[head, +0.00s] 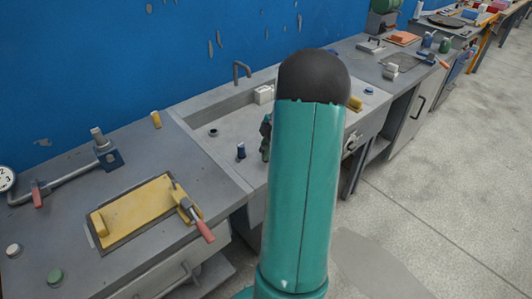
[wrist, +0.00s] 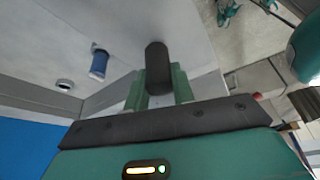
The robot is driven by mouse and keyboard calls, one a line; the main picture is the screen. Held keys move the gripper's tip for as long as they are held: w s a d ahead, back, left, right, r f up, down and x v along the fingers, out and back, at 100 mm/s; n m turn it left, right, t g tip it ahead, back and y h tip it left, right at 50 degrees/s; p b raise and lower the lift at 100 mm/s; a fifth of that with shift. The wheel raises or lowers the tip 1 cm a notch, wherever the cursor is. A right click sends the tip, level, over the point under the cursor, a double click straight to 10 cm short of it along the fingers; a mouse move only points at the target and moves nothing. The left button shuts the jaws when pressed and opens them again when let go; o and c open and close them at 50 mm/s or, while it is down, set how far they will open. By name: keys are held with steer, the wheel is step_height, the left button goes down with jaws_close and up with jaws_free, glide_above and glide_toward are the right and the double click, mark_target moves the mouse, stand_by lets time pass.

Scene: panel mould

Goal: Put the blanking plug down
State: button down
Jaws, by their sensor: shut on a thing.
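My gripper (wrist: 158,85) is shut on a dark cylinder, which I take to be the blanking plug (wrist: 158,62); it sticks out beyond the green fingers in the wrist view. In the head view my gripper (head: 266,135) is partly hidden behind my teal arm, over the grey sink-like worktop (head: 225,150), and the plug cannot be made out there. I cannot tell whether the plug touches the surface.
A blue cylinder (head: 241,151) stands left of my gripper, also in the wrist view (wrist: 98,64). A dark ring (head: 213,132) lies farther back. A white block (head: 263,94) is near the tap (head: 241,70). A yellow panel mould (head: 140,212) with clamps occupies the left bench.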

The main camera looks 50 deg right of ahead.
steer(key=shift+f, duration=0.8)
steer(key=shift+f, duration=0.1)
steer(key=c, duration=1.2)
jaws_free()
steer(key=shift+f, duration=0.1)
steer(key=v, duration=1.2)
steer(key=w+a+r+m+h, duration=0.1)
steer(key=w+a+r, duration=0.15)
steer(key=a, duration=0.35)
steer(key=w+a+r+m, duration=0.1)
steer(key=w+a+r, duration=0.1)
steer(key=a+r, duration=0.3)
steer(key=s+a+r+m+h, duration=0.1)
steer(key=a+r+m+h, duration=0.15)
steer(key=a, duration=0.95)
steer(key=s+a+r+m+h, duration=0.1)
steer(key=a+r+m, duration=0.15)
steer(key=a, duration=1.05)
steer(key=s+a+m+t, duration=0.1)
steer(key=s+a, duration=0.1)
steer(key=a, duration=0.1)
steer(key=s+a+f+m+t, duration=0.1)
steer(key=s+a, duration=0.2)
steer(key=s+a+m+t, duration=0.1)
steer(key=s+a+m, duration=0.1)
steer(key=a, duration=0.1)
steer(key=shift+s+a+f+y, duration=0.15)
steer(key=shift+s+f+y, duration=0.1)
steer(key=shift+f+y, duration=0.15)
